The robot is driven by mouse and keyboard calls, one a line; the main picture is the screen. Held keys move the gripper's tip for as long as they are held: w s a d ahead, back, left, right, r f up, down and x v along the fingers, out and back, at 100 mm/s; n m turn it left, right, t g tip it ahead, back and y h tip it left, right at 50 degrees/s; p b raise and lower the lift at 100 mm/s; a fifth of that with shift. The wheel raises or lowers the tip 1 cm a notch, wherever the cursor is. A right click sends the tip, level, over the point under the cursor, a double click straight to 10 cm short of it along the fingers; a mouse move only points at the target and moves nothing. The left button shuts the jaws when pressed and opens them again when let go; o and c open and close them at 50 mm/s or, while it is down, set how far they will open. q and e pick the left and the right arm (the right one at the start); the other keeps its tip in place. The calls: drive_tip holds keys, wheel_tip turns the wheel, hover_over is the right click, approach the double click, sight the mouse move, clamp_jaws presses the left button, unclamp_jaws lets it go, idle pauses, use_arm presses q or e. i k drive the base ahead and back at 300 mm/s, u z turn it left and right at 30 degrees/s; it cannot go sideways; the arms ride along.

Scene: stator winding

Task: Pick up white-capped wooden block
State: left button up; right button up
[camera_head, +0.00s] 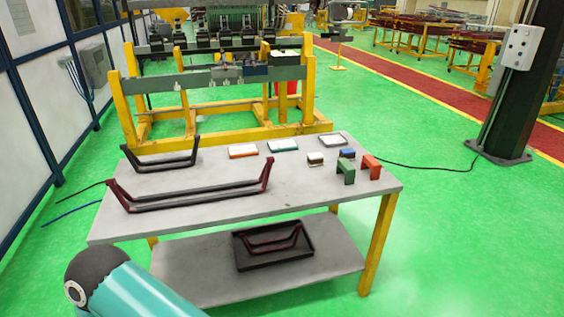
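A small white-capped wooden block (315,159) sits on the grey table top, right of the middle. Its top is pale and its sides are dark brown. It stands apart from the things around it. Neither gripper shows in the head view. Part of my own teal arm with a dark joint shows at the lower left, well away from the block.
A blue-topped block (347,154), a green bracket (345,170) and a red-orange bracket (371,166) stand right of the block. Flat trays (243,151) lie behind. Long dark coils (190,196) cover the left. A lower shelf (190,275) holds a black tray (273,264).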

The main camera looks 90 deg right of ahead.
sight(316, 160)
drive_tip(key=z, duration=0.35)
drive_tip(key=i, duration=0.3)
drive_tip(key=z, duration=2.45)
drive_tip(key=i, duration=0.15)
drive_tip(key=z, duration=0.9)
drive_tip(key=k, duration=0.6)
drive_tip(key=z, duration=0.4)
drive_tip(key=i, duration=1.8)
drive_tip(key=u, duration=0.5)
